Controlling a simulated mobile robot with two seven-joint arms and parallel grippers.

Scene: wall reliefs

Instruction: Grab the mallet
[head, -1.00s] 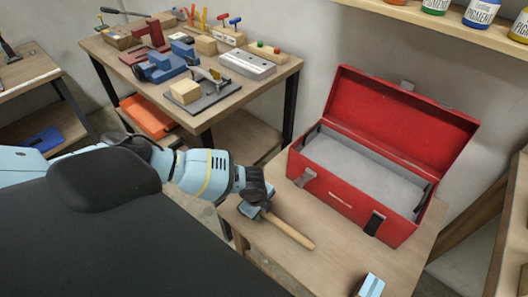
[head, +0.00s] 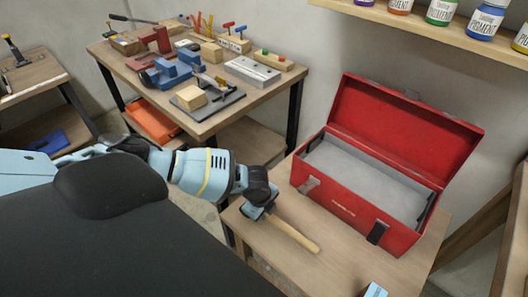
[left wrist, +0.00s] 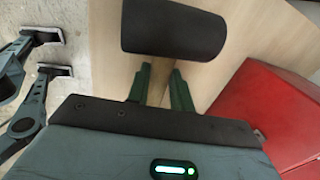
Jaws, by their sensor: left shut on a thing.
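The mallet lies over the small wooden table, its pale wooden handle (head: 295,232) pointing toward the lower right in the head view. Its dark cylindrical head (left wrist: 173,30) shows large at the top of the left wrist view. My left gripper (head: 262,206) is shut on the mallet, near the table's left edge. Its two dark green fingers (left wrist: 160,88) reach up to the mallet head in the left wrist view. Two spread fingers of what looks like my right gripper (left wrist: 48,54) show at the left of that view, apart from the mallet.
An open red toolbox (head: 362,208) with a grey interior stands on the small table (head: 345,262), just beyond the mallet. A workbench (head: 215,120) behind holds several tools and blocks. A shelf (head: 425,28) with pigment jars hangs at upper right.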

